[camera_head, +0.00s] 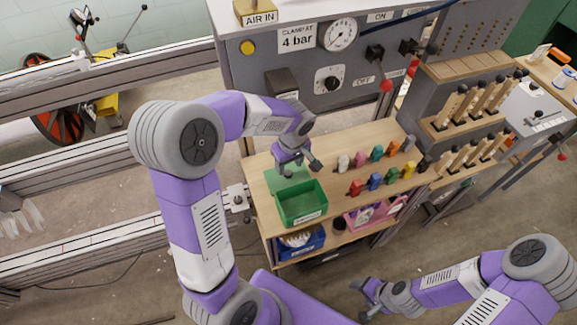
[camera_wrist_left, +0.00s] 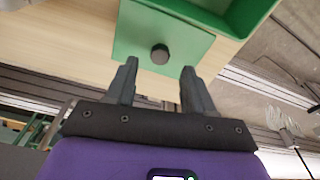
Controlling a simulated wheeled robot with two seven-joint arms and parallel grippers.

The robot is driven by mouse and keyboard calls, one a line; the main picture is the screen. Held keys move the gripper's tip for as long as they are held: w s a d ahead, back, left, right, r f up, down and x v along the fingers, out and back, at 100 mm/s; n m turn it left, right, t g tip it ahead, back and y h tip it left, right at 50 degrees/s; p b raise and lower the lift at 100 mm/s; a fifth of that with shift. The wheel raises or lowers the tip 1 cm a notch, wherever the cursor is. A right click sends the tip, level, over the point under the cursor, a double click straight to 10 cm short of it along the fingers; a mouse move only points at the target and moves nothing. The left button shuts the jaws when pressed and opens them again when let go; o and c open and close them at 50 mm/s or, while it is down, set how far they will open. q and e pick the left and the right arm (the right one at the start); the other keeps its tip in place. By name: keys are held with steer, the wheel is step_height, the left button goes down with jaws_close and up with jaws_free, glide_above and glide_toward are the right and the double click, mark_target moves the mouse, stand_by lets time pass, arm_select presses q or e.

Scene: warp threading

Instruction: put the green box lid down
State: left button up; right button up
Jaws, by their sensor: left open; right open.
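The green box lid (camera_wrist_left: 140,40) is a flat green plate with a dark round knob (camera_wrist_left: 160,54). It lies on the wooden table top beside the open green box (camera_wrist_left: 240,14). In the head view the lid (camera_head: 286,178) is just behind the green box (camera_head: 301,204), partly hidden by my left gripper (camera_head: 302,168). In the left wrist view my left gripper (camera_wrist_left: 158,84) is open, its fingertips apart and short of the knob, with nothing between them. My right gripper (camera_head: 366,300) is open and empty, low at the front, away from the table.
Several coloured spools (camera_head: 377,180) stand in rows right of the box. A rack with wooden-handled tools (camera_head: 462,106) is further right. Below the table top are a blue bin (camera_head: 302,243) and a pink bin (camera_head: 375,214). A grey control panel (camera_head: 330,60) rises behind.

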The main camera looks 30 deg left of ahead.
arm_select(q)
step_height(320, 180, up, 8)
steer(key=p, duration=0.2)
steer(key=shift+s+d, duration=0.25)
steer(key=shift+d, duration=0.15)
steer(key=shift+f, duration=0.1)
